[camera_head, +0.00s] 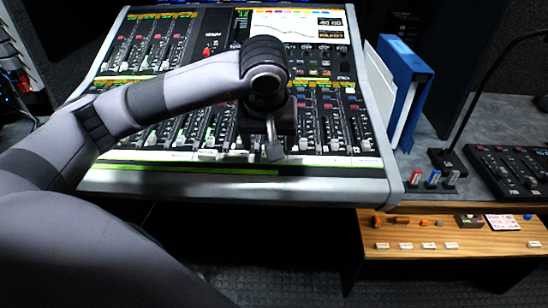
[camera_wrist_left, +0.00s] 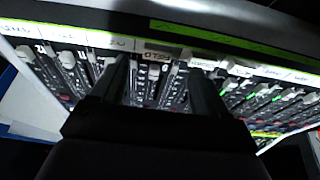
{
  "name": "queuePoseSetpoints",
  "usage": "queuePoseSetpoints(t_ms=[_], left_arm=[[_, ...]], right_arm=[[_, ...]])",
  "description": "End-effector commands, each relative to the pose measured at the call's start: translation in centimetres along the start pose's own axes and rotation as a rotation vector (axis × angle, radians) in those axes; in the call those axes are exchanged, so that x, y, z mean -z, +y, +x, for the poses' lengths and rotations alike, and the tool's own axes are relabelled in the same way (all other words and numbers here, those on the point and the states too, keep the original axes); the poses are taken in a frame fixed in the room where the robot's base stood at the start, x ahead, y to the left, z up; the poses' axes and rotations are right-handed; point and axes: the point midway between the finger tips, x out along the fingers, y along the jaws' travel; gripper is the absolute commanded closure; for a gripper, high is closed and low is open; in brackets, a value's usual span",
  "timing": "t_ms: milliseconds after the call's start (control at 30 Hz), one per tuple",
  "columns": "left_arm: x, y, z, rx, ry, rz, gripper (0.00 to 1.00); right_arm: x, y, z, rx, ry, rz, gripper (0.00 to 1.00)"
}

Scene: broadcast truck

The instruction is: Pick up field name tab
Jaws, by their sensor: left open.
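My left gripper (camera_head: 272,150) hangs over the front fader rows of the mixing console (camera_head: 150,184), pointing down. In the left wrist view its two fingers (camera_wrist_left: 160,85) are apart, with a small pale tab (camera_wrist_left: 158,56) on the label strip showing beyond the gap. No tab is seen held. Several name tabs line the strip, but their lettering is too small or blurred to tell which one reads field. Several white tabs (camera_head: 405,246) also lie on the wooden drawer at the lower right. My right gripper is not in view.
The raised fader caps (camera_wrist_left: 68,60) and the console's front edge are close to the gripper. A blue binder (camera_head: 408,75) stands right of the console. A thin-necked microphone (camera_head: 448,158) and a small black panel (camera_head: 510,170) stand on the right desk.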

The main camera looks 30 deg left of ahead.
Motion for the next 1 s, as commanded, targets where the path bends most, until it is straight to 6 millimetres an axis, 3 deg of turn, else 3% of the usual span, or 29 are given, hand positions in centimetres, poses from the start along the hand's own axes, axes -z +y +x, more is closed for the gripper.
queuePoseSetpoints(t_ms=[300, 633, 800, 833, 1000], left_arm=[[0.4, 0.2, 4.5, -0.001, -0.004, -0.001, 0.26], [0.5, 0.3, 5.2, -0.003, -0.001, -0.001, 0.26], [0.5, 0.3, 5.2, -0.004, -0.001, -0.001, 0.81], [0.5, 0.3, 5.1, -0.004, -0.001, -0.001, 0.85], [0.5, 0.3, 5.1, -0.004, -0.001, -0.002, 0.85]], right_arm=[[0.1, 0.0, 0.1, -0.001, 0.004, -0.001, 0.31], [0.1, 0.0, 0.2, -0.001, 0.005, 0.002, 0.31], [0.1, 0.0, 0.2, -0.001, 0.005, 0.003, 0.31], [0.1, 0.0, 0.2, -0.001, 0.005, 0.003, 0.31], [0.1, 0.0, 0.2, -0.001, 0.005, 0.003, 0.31]])
